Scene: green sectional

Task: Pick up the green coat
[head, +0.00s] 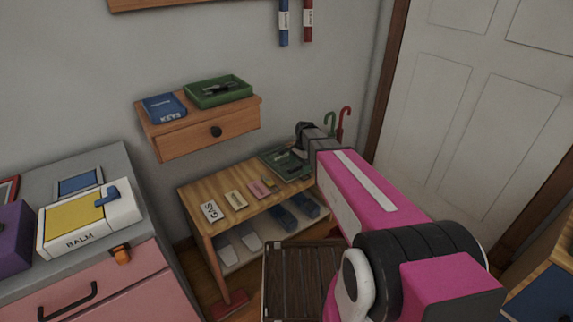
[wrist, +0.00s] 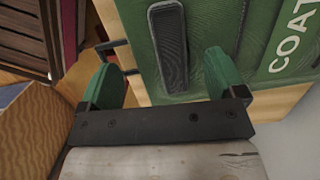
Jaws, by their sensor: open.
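The green coat (head: 282,166) looks like a flat green item lying at the far right end of the wooden table. In the wrist view the green coat (wrist: 215,30) carries white letters reading COAT and a dark, long ridged piece (wrist: 168,45) on its face. My gripper (wrist: 162,72) is open, its two green-padded fingers spread apart over the near edge of the coat, with the ridged piece between them in the picture. I cannot tell whether the fingers touch it. In the head view my arm hides part of the coat's right side and the fingertips are not clear.
The wooden table (head: 195,192) also holds several small labelled items, with shoes on its lower shelf. A wall drawer (head: 180,143) with a green tray (head: 218,91) hangs above. Umbrellas (head: 344,122) stand behind the gripper. A dark slatted piece (head: 285,290) stands in front.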

